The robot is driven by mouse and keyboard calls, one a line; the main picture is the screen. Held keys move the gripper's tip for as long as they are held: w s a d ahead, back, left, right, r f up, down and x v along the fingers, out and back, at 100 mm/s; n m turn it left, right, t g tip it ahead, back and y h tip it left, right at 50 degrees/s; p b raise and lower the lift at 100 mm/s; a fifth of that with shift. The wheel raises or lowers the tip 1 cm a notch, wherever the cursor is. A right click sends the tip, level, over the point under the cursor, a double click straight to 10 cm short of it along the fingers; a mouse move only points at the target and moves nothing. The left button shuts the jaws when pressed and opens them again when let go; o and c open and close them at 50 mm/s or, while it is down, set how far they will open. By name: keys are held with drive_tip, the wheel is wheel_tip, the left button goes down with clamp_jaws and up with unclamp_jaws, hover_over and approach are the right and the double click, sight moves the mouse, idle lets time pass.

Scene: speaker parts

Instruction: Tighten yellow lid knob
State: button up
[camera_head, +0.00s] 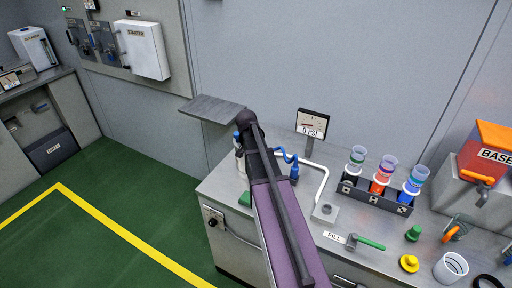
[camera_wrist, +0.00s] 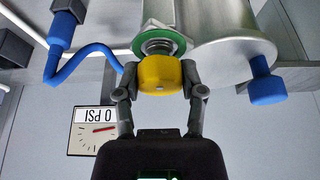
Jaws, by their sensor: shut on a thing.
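The yellow lid knob (camera_wrist: 160,73) sits on a threaded metal stem with a green ring (camera_wrist: 158,46) around it, against a metal vessel (camera_wrist: 225,38). Some thread shows between knob and ring. My gripper (camera_wrist: 158,82) is shut on the knob, one finger on each side. In the head view my arm hides the gripper, the held knob and most of the vessel at the counter's left end.
A blue hose (camera_wrist: 75,70) and a blue handle (camera_wrist: 266,88) are close to the gripper. A gauge (camera_head: 313,123) reads 0 PSI. A rack (camera_head: 375,195) with several coloured cups, a green-handled FILL valve (camera_head: 368,243) and a loose yellow part (camera_head: 409,263) are to the right.

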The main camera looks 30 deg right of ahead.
idle(0.3)
drive_tip(key=o, duration=1.2)
drive_tip(key=shift+c, duration=0.2)
drive_tip(key=shift+n+t, duration=0.3)
drive_tip(key=shift+n, duration=0.2)
